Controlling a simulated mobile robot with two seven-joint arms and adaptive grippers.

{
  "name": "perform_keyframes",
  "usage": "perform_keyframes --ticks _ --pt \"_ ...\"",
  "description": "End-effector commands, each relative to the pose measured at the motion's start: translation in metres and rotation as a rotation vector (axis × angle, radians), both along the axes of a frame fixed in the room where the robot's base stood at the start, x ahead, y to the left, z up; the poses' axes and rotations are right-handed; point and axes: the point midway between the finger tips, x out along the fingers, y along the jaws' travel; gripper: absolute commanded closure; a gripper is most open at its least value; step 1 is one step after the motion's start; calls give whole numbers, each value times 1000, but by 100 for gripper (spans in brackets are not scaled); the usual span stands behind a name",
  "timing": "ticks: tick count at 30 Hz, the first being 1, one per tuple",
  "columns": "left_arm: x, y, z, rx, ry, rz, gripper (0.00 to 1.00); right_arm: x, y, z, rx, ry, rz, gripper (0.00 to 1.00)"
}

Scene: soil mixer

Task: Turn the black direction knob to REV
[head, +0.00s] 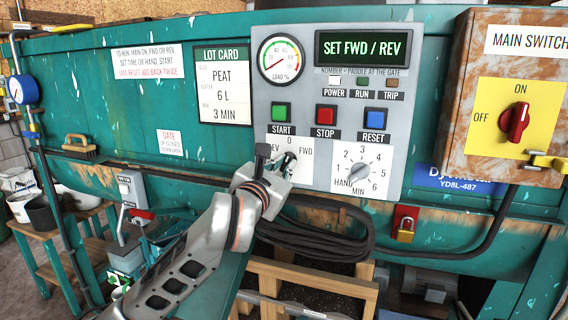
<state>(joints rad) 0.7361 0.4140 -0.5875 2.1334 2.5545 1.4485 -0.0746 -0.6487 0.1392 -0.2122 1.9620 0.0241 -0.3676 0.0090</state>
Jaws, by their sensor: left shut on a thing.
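The black direction knob is on the grey control panel (220,150), below the START and STOP buttons. Its label plate (306,170) shows 0 at the top and FWD at the right; the REV label at the left is partly covered. My left gripper (276,162) is at the knob, shut on it, with its arm coming up from the lower left. The fingers hide most of the knob, so I cannot tell exactly where it points. The display (362,49) reads SET FWD / REV. My right gripper is not in view.
The HAND/MIN timer dial (360,171) is just right of the knob. Above are the green START (281,112), red STOP (326,115) and blue RESET (375,117) buttons. A red main switch (514,121) is at the right, set to ON. Black cable (325,240) hangs in coils below.

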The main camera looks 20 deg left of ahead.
Motion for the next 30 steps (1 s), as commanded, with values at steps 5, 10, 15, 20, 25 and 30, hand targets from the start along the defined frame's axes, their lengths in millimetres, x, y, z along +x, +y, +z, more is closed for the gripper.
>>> perform_keyframes --ticks 5,10,15,20,25,30 --pt "0 -1 -2 -174 9 -1 100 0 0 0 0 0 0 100" --pt "0 -1 -2 -336 13 -1 100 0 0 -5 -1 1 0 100" --pt "0 -1 -2 -498 17 -1 100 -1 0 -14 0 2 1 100" --pt "0 -1 -3 -649 22 0 100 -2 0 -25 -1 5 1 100" --pt "0 -1 -3 -799 27 0 100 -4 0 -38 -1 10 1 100" --pt "0 -1 -3 -926 33 0 100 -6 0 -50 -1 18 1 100"
